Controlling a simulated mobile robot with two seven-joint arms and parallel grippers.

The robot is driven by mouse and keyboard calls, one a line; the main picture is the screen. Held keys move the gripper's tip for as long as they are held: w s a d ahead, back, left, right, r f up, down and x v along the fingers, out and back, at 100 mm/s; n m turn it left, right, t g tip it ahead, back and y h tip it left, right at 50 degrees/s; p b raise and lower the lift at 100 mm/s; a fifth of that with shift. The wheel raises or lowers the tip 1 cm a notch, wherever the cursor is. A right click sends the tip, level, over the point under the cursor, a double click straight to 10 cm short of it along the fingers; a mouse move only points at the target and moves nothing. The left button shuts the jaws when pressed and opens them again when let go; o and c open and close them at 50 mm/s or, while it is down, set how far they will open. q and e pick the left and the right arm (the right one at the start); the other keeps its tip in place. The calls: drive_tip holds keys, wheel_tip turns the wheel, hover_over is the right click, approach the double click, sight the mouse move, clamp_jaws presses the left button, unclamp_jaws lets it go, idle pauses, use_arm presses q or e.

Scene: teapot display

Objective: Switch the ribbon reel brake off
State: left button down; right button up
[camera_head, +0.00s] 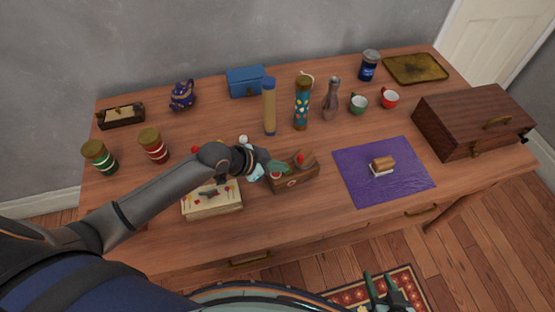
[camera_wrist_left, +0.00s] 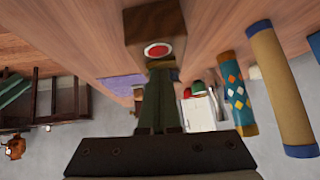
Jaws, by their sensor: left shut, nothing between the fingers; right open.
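A small wooden box (camera_head: 297,180), which looks like the ribbon reel holder, stands near the middle of the table's front part. It has a red knob (camera_head: 300,159) on top and a red and white round mark (camera_head: 291,183) on its front. In the left wrist view the box (camera_wrist_left: 152,22) is straight ahead, with a red disc in a pale ring (camera_wrist_left: 157,50). My left gripper (camera_head: 281,168) is shut and empty at the box's left part, its fingertips (camera_wrist_left: 160,72) close to the disc; I cannot tell whether they touch. My right gripper (camera_head: 382,287) is open at the bottom edge, away from the table.
A decorated pale box (camera_head: 212,205) lies under my left forearm. A purple cloth (camera_head: 385,188) with a small block (camera_head: 382,164) lies to the right, near a wooden chest (camera_head: 465,130). Tall tubes (camera_head: 269,108) and (camera_head: 302,108), the second patterned, stand behind.

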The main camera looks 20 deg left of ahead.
idle(0.3)
use_arm(q)
drive_tip(key=shift+r+p, duration=0.5)
drive_tip(key=shift+r, duration=0.1)
drive_tip(key=r+p, duration=0.2)
drive_tip(key=r, duration=0.1)
drive_tip(key=shift+a+r, duration=0.25)
drive_tip(key=shift+a, duration=0.15)
drive_tip(key=v, duration=0.9)
drive_tip(key=shift+w+a, duration=0.4)
drive_tip(key=shift+a, duration=0.05)
